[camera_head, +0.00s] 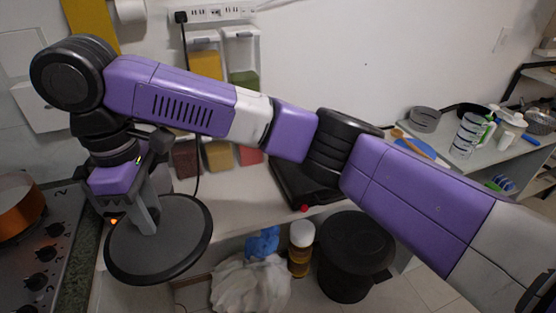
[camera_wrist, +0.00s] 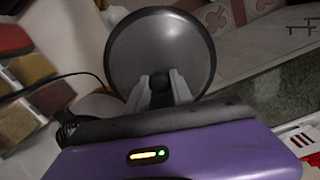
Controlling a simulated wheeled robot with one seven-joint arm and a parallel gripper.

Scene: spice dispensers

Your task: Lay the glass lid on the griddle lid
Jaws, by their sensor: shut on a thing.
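The glass lid (camera_head: 182,242) is a round grey disc with a dark rim at the lower left of the head view. My gripper (camera_head: 148,222) points down and is shut on its knob. The lid hangs roughly level in front of the counter, right of the stove. In the wrist view the lid (camera_wrist: 160,42) fills the top middle, its dark knob between the fingers of my gripper (camera_wrist: 159,85). The black griddle lid (camera_head: 290,185) belongs to the appliance with a red knob on the counter. My arm crosses above it and hides part of it.
A stove (camera_head: 45,250) with a copper pot (camera_head: 18,205) is at left. Spice dispensers (camera_head: 205,68) hang on the wall, a black cable dangling in front. A black bin (camera_head: 352,255) stands below the counter. A cluttered side counter (camera_head: 440,140) is at right.

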